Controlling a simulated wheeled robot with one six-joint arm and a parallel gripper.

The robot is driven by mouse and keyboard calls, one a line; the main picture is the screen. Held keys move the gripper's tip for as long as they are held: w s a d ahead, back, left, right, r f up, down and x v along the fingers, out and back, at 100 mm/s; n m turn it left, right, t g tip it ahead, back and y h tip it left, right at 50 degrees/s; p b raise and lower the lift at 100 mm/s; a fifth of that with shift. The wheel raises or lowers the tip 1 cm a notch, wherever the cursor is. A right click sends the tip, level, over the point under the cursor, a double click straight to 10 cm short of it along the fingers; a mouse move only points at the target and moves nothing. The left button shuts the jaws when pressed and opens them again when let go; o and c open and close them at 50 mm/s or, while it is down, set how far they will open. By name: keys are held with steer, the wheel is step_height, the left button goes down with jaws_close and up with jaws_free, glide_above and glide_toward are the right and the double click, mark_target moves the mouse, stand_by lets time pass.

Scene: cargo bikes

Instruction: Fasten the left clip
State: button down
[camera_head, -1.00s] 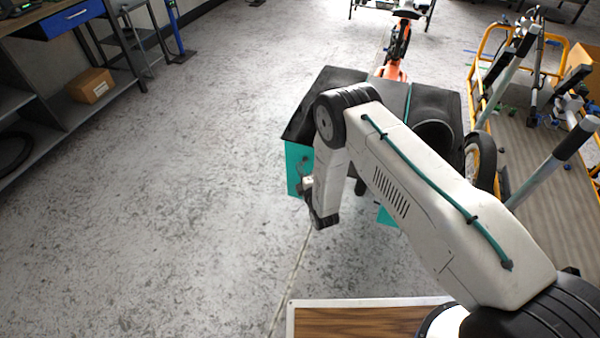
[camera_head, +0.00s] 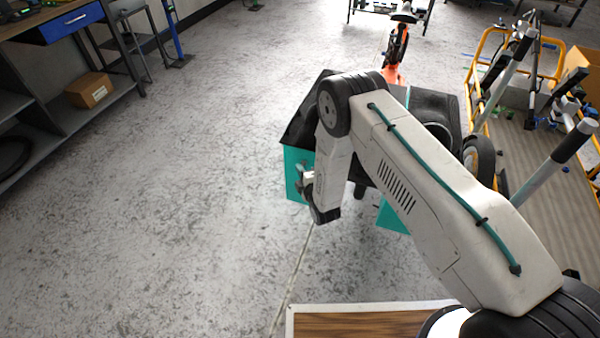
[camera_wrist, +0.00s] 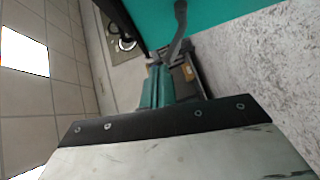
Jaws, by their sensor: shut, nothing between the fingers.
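The cargo bike's teal box (camera_head: 296,160) with its black cover (camera_head: 312,100) stands ahead, partly hidden behind my arm. My gripper (camera_head: 306,187) is at the left side of the box's near end, close to the teal wall; it looks small and shut, with nothing seen in it. A small grey piece, possibly the left clip (camera_head: 300,166), shows against the teal wall just above it. In the wrist view, a grey strap-like or lever-like piece (camera_wrist: 178,30) lies against the teal wall (camera_wrist: 215,18). I cannot tell whether the clip is fastened or whether my gripper touches it.
A yellow-railed cargo bike (camera_head: 482,62) stands close on the right. A wood-topped surface (camera_head: 360,320) is at the near edge. A shelf with a cardboard box (camera_head: 90,90) stands far left. The floor (camera_head: 190,200) left of the box is clear.

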steer(key=shift+w+d+r+m+g, duration=0.35)
steer(key=shift+w+r+m+g, duration=0.2)
steer(key=shift+w+r+g, duration=0.3)
steer(key=shift+w+d+r+m+g, duration=0.3)
steer(key=shift+w+r+m+g, duration=0.35)
steer(key=shift+w+g, duration=0.3)
steer(key=shift+w+d+r+m+g, duration=0.35)
steer(key=shift+w+r+m+g, duration=0.15)
steer(key=shift+w+r+g, duration=0.4)
steer(key=shift+w+f, duration=0.1)
steer(key=shift+f, duration=0.05)
